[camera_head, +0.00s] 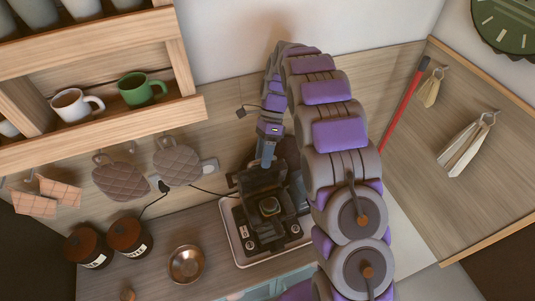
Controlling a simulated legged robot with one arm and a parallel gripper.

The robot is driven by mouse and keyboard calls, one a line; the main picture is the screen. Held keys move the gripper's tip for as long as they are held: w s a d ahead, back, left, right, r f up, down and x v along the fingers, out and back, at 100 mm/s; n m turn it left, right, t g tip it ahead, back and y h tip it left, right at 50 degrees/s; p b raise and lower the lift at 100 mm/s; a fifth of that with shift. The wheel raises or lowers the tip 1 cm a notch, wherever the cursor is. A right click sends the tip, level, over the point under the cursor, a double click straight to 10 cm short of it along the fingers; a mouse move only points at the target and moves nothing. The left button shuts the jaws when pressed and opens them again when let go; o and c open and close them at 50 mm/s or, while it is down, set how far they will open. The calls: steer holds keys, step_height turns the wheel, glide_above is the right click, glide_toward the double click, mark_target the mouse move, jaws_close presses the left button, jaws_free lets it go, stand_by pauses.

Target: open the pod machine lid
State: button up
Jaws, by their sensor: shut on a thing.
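The black pod machine (270,205) stands on a pale tray on the counter, in the middle of the picture. The upper part of the machine, with its lid (257,179), is just under my gripper (266,163). My gripper points down at the machine from above and is shut on the lid's edge or handle. The exact grip is small and dark, and partly hidden by the fingers. How far the lid is raised is hard to tell. My purple and grey arm arches over from the right and covers the machine's right side.
The tray (239,261) bears the machine. A copper bowl (186,264) and two dark-lidded jars (127,236) stand left on the counter. A wooden shelf with mugs (142,88) juts out upper left. Oven mitts (178,162) hang on the wall. A cord runs behind the machine.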

steer(key=shift+a, duration=0.1)
stand_by(0.3)
step_height(320, 180, up, 4)
steer(key=shift+s+a+f+b, duration=0.1)
steer(key=shift+f+b, duration=0.15)
steer(key=shift+b, duration=0.35)
steer(key=s+d+b, duration=0.1)
steer(key=s+d, duration=0.1)
steer(key=s, duration=0.5)
steer(key=s+d+r+b, duration=0.1)
steer(key=s+b, duration=0.1)
steer(key=s, duration=0.6)
steer(key=shift+s+d+r, duration=0.15)
steer(key=shift+d+r, duration=0.1)
steer(key=shift+d, duration=0.15)
